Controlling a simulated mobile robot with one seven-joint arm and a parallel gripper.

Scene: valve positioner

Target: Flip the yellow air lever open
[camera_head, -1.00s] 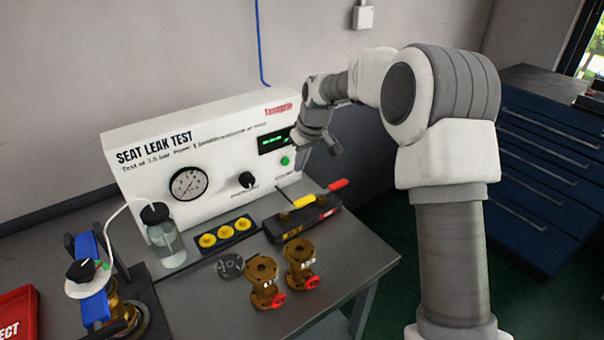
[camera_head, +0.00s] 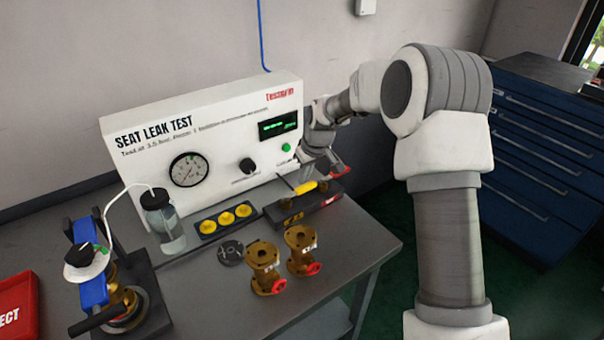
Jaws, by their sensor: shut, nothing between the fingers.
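The yellow air lever (camera_head: 306,188) lies along the top of a dark block (camera_head: 283,218) on the bench, in front of the white test panel. A red lever (camera_head: 339,170) is on the same block, just to the right and partly hidden by my gripper. My gripper (camera_head: 333,166) is shut and empty, pointing down at the right end of the block, just behind and right of the yellow lever. It looks close to the red lever; I cannot tell whether it touches either lever.
The seat leak test panel (camera_head: 222,150) stands behind the block. Two brass valves (camera_head: 264,270) with red parts, a tray of yellow caps (camera_head: 225,219), a bottle (camera_head: 163,220) and a clamp fixture (camera_head: 118,290) occupy the bench. The bench's right front (camera_head: 370,245) is clear.

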